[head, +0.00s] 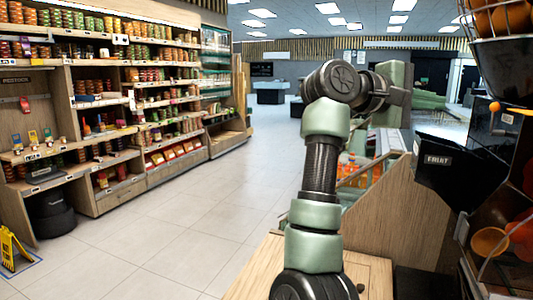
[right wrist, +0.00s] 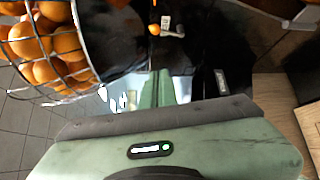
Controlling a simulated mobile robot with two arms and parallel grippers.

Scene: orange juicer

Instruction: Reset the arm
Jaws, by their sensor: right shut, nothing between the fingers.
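My right arm (head: 320,165) rises from the bottom middle of the head view and bends to the right at a dark joint near the top. My right gripper (right wrist: 163,90) shows beyond its green housing in the right wrist view. It is shut and empty, pointing toward the dark juicer front. I cannot clearly make out its fingertips in the head view. My left gripper is in neither view.
The black juicer (head: 507,120) stands at the right, with a wire basket of oranges (right wrist: 50,45) on top. Stocked shelves (head: 105,110) line the left.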

